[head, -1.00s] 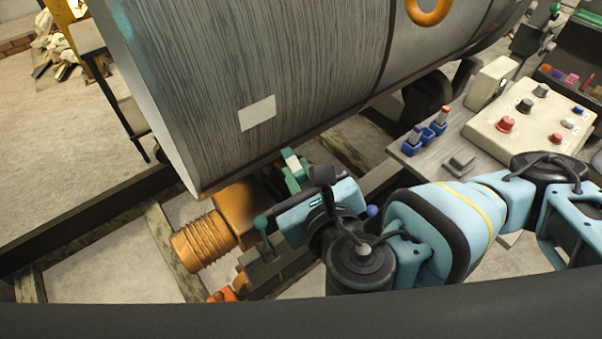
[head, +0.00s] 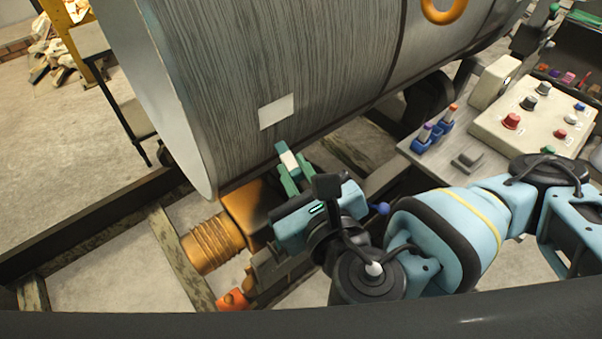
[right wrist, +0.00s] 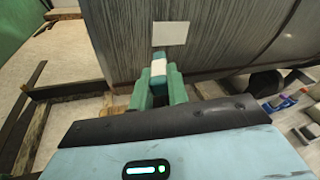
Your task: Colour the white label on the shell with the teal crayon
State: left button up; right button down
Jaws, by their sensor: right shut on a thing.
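The white label (head: 277,112) is a blank square on the side of the grey brushed-metal shell (head: 330,60). It also shows in the right wrist view (right wrist: 170,33), just beyond the crayon. My right gripper (head: 290,172) is shut on the teal crayon (head: 288,160), which has a white band. In the right wrist view the crayon (right wrist: 158,68) points up toward the label between the green fingers. In the head view its tip sits just below the label's lower edge, apart from it. No colour shows on the label. My left gripper is not in view.
An orange ribbed motor (head: 213,244) lies below the shell, near my right gripper. At right, a bench holds a blue holder (head: 431,137) with crayon-like sticks and a control box (head: 535,115) with knobs. Timber beams (head: 178,250) cross the floor.

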jog(key=shift+w+a+f+b, duration=0.2)
jog(key=shift+w+a+b, duration=0.35)
jog(key=shift+w+a, duration=0.45)
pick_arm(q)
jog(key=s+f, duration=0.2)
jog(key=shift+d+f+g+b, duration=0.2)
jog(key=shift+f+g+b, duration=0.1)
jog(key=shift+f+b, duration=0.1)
pick_arm(e)
jog(key=shift+w+a+r, duration=0.1)
jog(key=shift+w+a, duration=0.15)
jog(key=shift+w, duration=0.2)
jog(key=shift+w+a+r, duration=0.1)
jog(key=shift+w+a, duration=0.1)
jog(key=shift+w, duration=0.25)
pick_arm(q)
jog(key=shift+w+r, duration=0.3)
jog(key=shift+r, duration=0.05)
pick_arm(e)
jog(key=shift+w+a, duration=0.5)
jog(key=shift+w, duration=0.2)
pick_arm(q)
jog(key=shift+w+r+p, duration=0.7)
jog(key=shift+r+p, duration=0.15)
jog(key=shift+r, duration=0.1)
pick_arm(e)
jog(key=shift+w+d, duration=0.6)
jog(key=shift+d, duration=0.35)
jog(key=shift+w+d, duration=0.6)
jog(key=shift+d, duration=0.3)
